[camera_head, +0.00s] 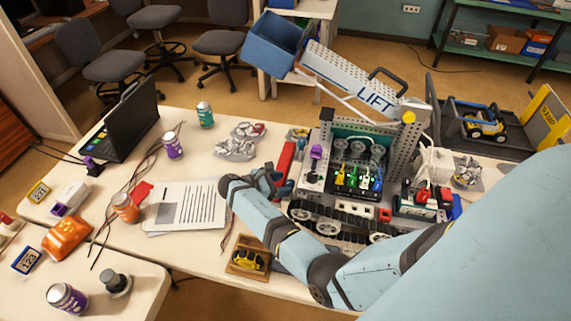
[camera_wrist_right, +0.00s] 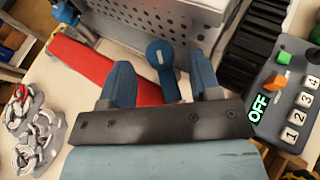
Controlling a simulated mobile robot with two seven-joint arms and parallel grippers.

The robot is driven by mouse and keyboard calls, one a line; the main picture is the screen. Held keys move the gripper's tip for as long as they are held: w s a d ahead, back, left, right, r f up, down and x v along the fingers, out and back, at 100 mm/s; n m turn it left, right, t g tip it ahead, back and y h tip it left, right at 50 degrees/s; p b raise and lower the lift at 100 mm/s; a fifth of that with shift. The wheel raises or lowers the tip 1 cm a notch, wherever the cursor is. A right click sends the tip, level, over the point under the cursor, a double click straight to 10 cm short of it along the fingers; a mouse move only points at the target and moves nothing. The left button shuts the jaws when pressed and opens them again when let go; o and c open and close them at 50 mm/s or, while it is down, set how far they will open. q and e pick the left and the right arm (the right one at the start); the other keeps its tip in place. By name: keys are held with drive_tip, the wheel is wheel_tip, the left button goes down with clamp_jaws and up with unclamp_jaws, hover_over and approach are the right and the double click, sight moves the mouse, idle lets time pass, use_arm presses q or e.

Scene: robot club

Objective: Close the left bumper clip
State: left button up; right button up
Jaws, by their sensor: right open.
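The red bumper (camera_head: 285,162) lies along the left side of the tracked robot marked LIFT (camera_head: 372,97). In the right wrist view the bumper (camera_wrist_right: 100,68) runs diagonally beside the perforated grey body. A blue clip with a round head and white mark (camera_wrist_right: 160,54) stands by the bumper's near end. A second blue clip (camera_wrist_right: 66,12) is at its far end; I cannot tell whether either is latched. My right gripper (camera_head: 280,184) is open, its two blue fingers (camera_wrist_right: 161,78) either side of the near clip. Contact is unclear. My left gripper is not in view.
A control panel (camera_wrist_right: 283,95) reading OFF, with numbered keys, is right of the gripper. Grey-white parts trays (camera_head: 238,142) lie left of the bumper. Papers (camera_head: 188,206), cans and a laptop (camera_head: 120,122) occupy the table's left.

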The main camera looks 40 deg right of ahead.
drive_tip(key=shift+x, duration=0.95)
drive_tip(key=c, duration=0.9)
